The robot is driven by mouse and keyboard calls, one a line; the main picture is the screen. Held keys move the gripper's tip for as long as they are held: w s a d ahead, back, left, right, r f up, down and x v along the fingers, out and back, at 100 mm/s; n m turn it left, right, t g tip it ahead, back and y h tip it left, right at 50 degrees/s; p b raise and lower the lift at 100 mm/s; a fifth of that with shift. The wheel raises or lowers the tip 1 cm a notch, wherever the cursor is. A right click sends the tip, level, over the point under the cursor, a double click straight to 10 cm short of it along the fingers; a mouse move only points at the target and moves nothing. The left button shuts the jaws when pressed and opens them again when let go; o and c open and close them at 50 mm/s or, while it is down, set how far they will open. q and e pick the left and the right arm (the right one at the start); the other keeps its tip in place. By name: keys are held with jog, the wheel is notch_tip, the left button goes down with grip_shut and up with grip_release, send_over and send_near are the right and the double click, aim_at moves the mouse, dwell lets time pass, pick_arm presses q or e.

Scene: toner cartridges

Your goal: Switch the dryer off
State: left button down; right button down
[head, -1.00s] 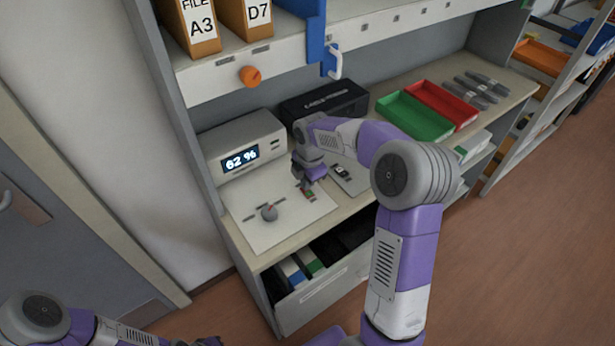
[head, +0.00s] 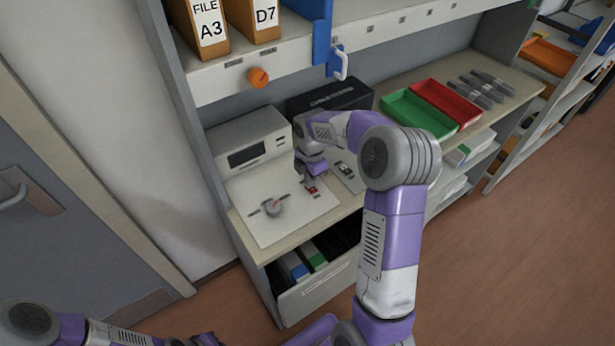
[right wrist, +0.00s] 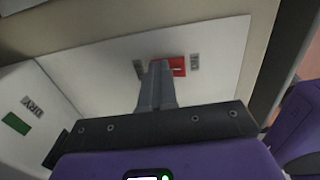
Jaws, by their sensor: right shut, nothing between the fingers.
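The dryer is a pale box (head: 235,135) with a dark, blank display (head: 245,156) and a white panel (head: 285,222) in front of it. My left gripper (head: 207,340) is only partly in view at the bottom edge.
A black box (head: 335,94) stands behind my right arm. Green (head: 415,112) and red (head: 445,100) trays lie to the right on the bench. A shelf with files (head: 205,28) and an orange knob (head: 258,77) overhangs the dryer. An open drawer (head: 318,290) is below.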

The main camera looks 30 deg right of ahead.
aim_at(313, 188)
jog(key=shift+s+a+f, duration=0.1)
jog(key=shift+s+f, duration=0.25)
jog(key=shift+f, duration=0.05)
jog(key=shift+s, duration=0.65)
jog(key=shift+r, duration=0.1)
jog(key=r+p, duration=0.4)
jog(key=r, duration=0.1)
jog(key=shift+w+r+p, duration=0.2)
jog(key=shift+r+p, duration=0.05)
jog(key=shift+p, duration=0.05)
notch_tip(313, 188, up, 9)
jog(key=p, duration=0.1)
jog(key=shift+r, duration=0.1)
